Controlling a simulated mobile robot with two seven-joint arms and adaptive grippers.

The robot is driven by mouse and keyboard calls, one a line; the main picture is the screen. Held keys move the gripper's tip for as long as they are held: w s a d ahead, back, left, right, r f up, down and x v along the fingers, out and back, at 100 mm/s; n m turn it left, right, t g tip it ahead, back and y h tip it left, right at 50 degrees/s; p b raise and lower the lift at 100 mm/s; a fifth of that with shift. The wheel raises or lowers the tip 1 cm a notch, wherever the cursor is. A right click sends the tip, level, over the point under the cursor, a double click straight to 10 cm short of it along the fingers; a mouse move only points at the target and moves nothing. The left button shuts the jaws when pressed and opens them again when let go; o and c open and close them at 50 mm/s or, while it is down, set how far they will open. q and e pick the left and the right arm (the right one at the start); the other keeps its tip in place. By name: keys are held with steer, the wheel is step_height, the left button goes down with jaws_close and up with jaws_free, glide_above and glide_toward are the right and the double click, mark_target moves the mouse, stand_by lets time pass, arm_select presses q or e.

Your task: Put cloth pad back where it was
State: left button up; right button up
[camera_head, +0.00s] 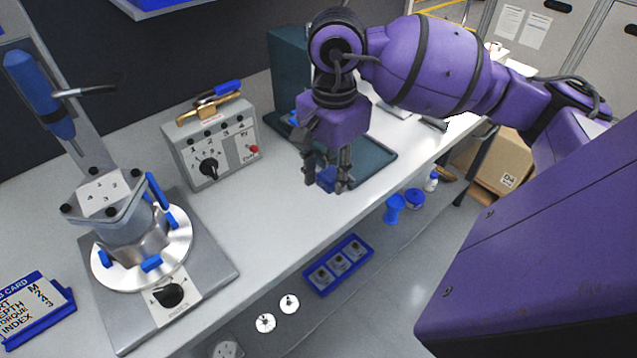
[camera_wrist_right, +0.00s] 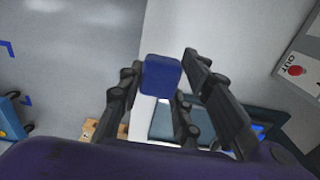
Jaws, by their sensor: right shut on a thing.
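The cloth pad, a small blue block (camera_head: 326,178), is between the fingers of my right gripper (camera_head: 327,184). It hangs above the grey-white bench near its front edge. In the right wrist view the blue pad (camera_wrist_right: 160,77) shows between the fingertips of my right gripper (camera_wrist_right: 168,95), which is shut on it. The pad looks clear of the bench, but the exact height is hard to tell. My left gripper is not in view.
A control box (camera_head: 212,142) with a knob stands left of my gripper. A dark green stand (camera_head: 385,154) is behind it. A fixture (camera_head: 135,235) with a round plate is at left. A blue tray (camera_head: 338,265) and blue cups (camera_head: 394,208) sit lower, beyond the bench edge.

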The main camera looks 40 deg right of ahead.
glide_above(318, 194)
step_height(318, 194, down, 6)
steer(key=shift+s+f, duration=0.1)
steer(key=shift+f, duration=1.8)
steer(key=shift+f, duration=0.15)
steer(key=o, duration=1.1)
step_height(318, 194, up, 12)
steer(key=shift+r, duration=0.2)
